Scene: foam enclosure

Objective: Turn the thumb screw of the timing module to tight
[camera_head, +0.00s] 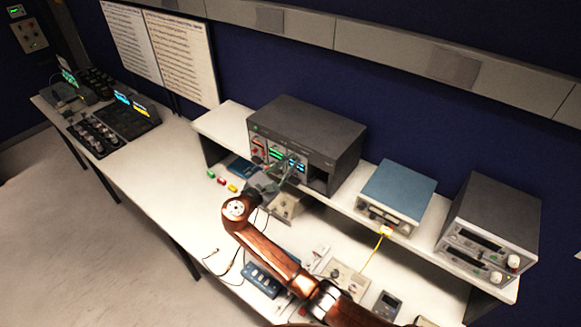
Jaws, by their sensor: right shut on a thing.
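The dark grey rack (318,136) stands on the raised shelf and holds several modules with lit displays: red at left, green in the middle, blue at right. I cannot read which one is the timing module. My right gripper (288,170) is at the lower front of the modules, by the blue-lit module (297,164). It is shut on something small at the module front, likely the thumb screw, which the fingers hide. I cannot see how far the screw is turned. My left gripper is not in view.
A blue-topped instrument (399,191) and a grey instrument stack (491,223) stand right of the rack. Small red, green and yellow parts (222,181) lie left of my gripper. A blue box (265,280) and a yellow cable (373,254) are lower down.

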